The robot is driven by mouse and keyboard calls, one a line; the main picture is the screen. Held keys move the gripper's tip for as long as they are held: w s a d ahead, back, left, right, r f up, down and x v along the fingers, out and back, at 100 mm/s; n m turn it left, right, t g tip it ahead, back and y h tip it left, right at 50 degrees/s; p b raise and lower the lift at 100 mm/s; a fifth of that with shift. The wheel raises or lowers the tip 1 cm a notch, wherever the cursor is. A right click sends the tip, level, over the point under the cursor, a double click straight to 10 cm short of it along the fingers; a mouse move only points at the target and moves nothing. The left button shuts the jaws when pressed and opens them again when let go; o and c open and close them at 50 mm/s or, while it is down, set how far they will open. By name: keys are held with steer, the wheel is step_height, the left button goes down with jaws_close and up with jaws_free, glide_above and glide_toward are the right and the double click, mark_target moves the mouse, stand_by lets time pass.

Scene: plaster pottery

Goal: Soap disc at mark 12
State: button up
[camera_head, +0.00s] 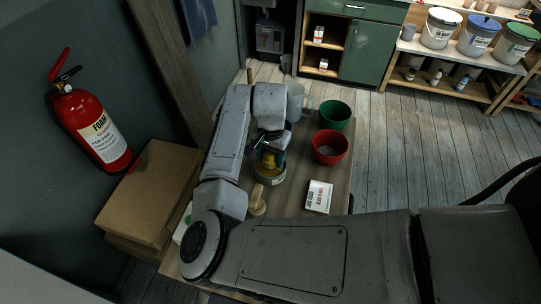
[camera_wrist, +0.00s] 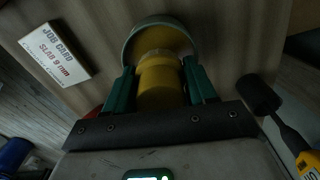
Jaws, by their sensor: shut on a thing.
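My gripper (camera_wrist: 160,75) has its two green fingers closed around a yellow cylindrical piece (camera_wrist: 158,90) in the wrist view. The piece stands at a round, grey-green rimmed container (camera_wrist: 128,45) with a yellow interior. I cannot tell whether the piece is part of the container or separate. In the head view my gripper (camera_head: 266,155) is over the same round container (camera_head: 271,181) on the bench, with the yellow piece (camera_head: 268,161) between the fingers. No marks or numbers on the piece or the container are legible.
A white job card (camera_wrist: 54,56) reading "SLAB 9 mm" lies nearby. A red bowl (camera_head: 330,147) and a green bowl (camera_head: 335,115) stand to the right. A wooden-handled tool (camera_head: 257,203) lies near the container. A dark-headed tool (camera_wrist: 262,96) is at the right in the wrist view.

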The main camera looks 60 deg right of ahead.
steer(key=shift+r+p, duration=1.1)
steer(key=shift+r, duration=1.45)
steer(key=shift+a, duration=0.1)
